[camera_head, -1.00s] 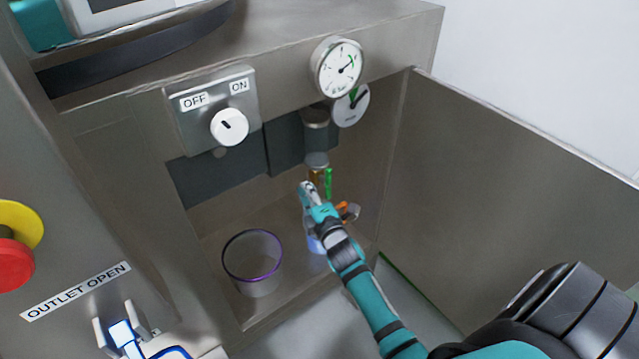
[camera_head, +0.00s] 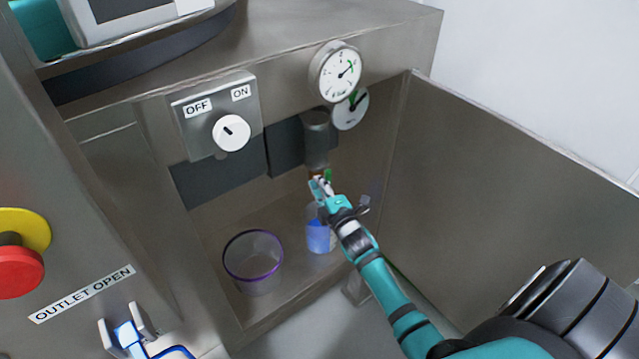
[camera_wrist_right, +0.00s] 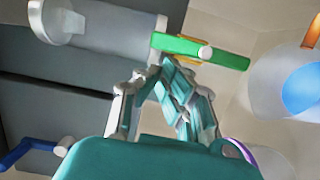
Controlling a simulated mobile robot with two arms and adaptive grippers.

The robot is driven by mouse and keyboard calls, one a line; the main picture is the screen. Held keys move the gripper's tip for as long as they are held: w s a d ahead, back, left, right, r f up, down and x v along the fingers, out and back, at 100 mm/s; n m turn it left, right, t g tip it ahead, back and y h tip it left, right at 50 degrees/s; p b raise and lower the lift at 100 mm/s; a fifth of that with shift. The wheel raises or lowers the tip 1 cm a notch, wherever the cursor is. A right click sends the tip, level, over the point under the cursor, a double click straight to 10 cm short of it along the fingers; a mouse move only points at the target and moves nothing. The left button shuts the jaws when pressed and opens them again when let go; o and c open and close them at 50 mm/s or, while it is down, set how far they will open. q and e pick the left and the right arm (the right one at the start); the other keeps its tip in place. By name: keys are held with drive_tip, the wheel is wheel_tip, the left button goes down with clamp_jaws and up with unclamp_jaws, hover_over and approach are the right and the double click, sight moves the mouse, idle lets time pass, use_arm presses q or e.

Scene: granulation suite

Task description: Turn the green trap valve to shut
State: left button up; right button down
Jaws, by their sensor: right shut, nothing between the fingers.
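The green trap valve handle (camera_wrist_right: 222,56) is a flat bar with a pale round pivot, just past the end of a grey cylinder (camera_wrist_right: 120,32) in the right wrist view. It lies roughly in line with the cylinder, slightly tilted. In the head view only a small green piece (camera_head: 328,175) shows; my gripper hides the rest. My right gripper (camera_head: 321,186) is shut and empty, inside the open cabinet bay. In the wrist view its fingertips (camera_wrist_right: 168,66) are right beside the handle's end nearest the cylinder; I cannot tell whether they touch. My left gripper is not in view.
A clear container with a purple rim (camera_head: 252,284) and a beaker with blue liquid (camera_head: 319,238) stand on the bay floor. A dial gauge (camera_head: 336,71) and an OFF/ON knob (camera_head: 231,133) are above. An open door (camera_head: 510,180) bounds the right. A blue lever (camera_wrist_right: 30,152) is nearby.

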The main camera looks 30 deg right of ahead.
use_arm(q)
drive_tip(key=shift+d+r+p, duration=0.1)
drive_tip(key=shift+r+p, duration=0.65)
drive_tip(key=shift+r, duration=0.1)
use_arm(e)
drive_tip(key=shift+d+r+m, duration=0.25)
drive_tip(key=shift+r+m, duration=0.05)
drive_tip(key=shift+m, duration=0.3)
